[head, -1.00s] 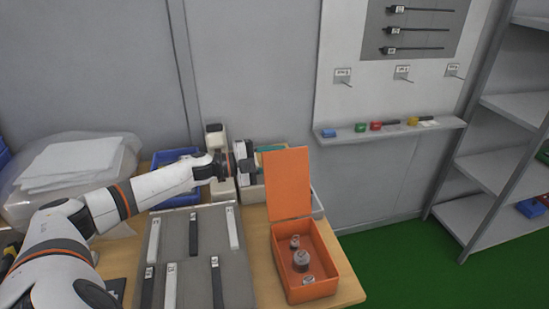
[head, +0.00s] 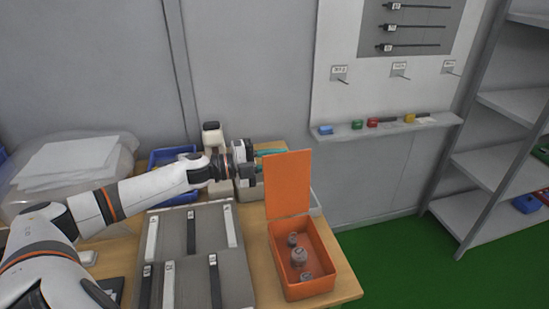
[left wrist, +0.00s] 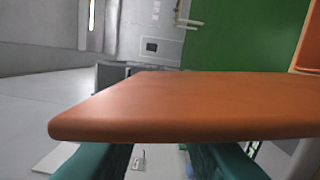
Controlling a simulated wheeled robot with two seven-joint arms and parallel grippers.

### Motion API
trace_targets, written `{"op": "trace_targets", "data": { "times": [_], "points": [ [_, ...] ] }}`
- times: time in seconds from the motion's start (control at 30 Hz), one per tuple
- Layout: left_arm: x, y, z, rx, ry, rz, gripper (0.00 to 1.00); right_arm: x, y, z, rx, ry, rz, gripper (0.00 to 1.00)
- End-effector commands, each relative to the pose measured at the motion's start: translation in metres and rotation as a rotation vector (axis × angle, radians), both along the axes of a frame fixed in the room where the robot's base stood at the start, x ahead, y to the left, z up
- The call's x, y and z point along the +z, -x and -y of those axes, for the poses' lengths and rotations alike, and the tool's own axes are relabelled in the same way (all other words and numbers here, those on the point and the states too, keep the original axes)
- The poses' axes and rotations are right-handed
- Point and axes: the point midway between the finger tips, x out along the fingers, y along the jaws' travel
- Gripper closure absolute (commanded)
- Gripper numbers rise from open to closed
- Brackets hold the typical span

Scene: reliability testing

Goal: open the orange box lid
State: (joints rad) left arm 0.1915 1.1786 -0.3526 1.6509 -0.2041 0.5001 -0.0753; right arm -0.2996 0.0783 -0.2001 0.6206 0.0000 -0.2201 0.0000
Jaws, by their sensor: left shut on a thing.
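The orange box (head: 330,277) stands on the right part of the table with its lid (head: 288,185) raised upright at its back edge. Several small grey round parts (head: 299,257) lie inside. My left gripper (head: 264,156) is at the upper left edge of the lid, its teal fingertips partly hidden behind it. In the left wrist view, the lid (left wrist: 190,105) spans the picture in front of the two teal fingers (left wrist: 160,160). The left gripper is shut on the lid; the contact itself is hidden. My right gripper is not in view.
A grey tray (head: 182,222) with black and white strips lies left of the box. A blue bin (head: 158,158) and a white bottle (head: 213,136) stand behind my left arm. A wall ledge (head: 385,131) and grey shelves (head: 480,165) are to the right.

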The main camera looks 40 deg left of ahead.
Motion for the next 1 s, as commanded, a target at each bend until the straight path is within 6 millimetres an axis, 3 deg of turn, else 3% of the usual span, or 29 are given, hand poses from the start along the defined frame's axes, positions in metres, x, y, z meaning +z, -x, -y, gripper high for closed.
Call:
{"op": "trace_targets", "data": {
  "times": [0.03,0.07,0.17,0.57,1.0],
  "points": [
    [-0.001,0.000,0.000,-0.001,0.000,-0.001,1.00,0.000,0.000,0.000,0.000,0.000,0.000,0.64],
    [-0.001,0.000,0.000,-0.001,0.000,-0.001,0.69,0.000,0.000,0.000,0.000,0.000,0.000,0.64],
    [-0.001,0.000,0.000,-0.001,0.000,-0.001,0.53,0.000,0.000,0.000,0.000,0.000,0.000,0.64],
    [-0.002,0.004,-0.003,0.000,0.001,-0.003,0.51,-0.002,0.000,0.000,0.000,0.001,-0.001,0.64],
    [-0.002,0.042,-0.035,-0.001,-0.001,-0.007,0.51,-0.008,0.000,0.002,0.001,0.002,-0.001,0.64]
  ]
}}
